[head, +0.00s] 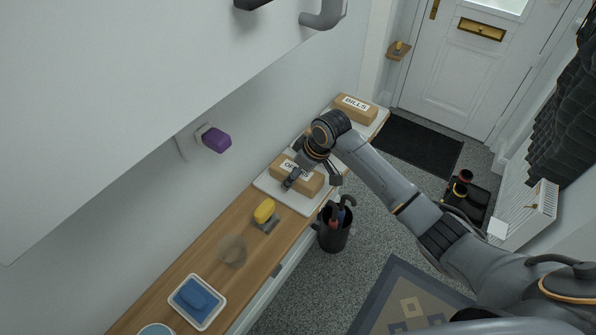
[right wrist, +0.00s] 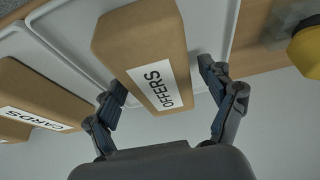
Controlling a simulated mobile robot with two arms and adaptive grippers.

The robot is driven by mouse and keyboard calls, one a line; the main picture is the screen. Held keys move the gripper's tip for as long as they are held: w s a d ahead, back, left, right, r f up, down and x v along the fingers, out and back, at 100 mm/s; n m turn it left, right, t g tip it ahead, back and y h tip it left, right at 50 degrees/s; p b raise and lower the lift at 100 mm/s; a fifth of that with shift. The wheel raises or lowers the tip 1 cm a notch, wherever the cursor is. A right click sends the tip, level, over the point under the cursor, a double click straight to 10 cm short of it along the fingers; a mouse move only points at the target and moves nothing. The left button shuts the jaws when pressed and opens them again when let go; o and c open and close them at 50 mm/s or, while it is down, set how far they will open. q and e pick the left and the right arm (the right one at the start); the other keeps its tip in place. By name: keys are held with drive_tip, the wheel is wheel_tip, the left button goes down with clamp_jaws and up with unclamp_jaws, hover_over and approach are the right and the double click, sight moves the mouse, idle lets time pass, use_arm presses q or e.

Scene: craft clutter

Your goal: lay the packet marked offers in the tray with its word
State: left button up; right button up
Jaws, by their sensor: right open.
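The packet marked OFFERS (head: 311,184) is a brown block with a white label, lying on a white tray (head: 298,206) on the wooden shelf. In the right wrist view, the OFFERS packet (right wrist: 140,38) is below and between the fingers. My right gripper (head: 312,180) is open over it, one finger to each side; the wrist view also shows the open right gripper (right wrist: 162,78). I cannot tell whether the fingers touch the packet. No word on this tray is visible. My left gripper is not in view.
A packet marked BILLS (head: 355,107) lies at the far end, and one marked CARDS (right wrist: 40,92) lies beside OFFERS in the wrist view. A yellow object (head: 264,210), a white dish with a blue block (head: 197,296) and a dark holder (head: 334,234) are nearby.

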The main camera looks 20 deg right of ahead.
drive_tip(key=b+v, duration=0.3)
drive_tip(key=v, duration=0.8)
drive_tip(key=shift+b, duration=0.4)
drive_tip(key=shift+s+d+r, duration=0.15)
drive_tip(key=shift+s+r, duration=0.05)
drive_tip(key=shift+r, duration=0.3)
drive_tip(key=shift+c, duration=0.4)
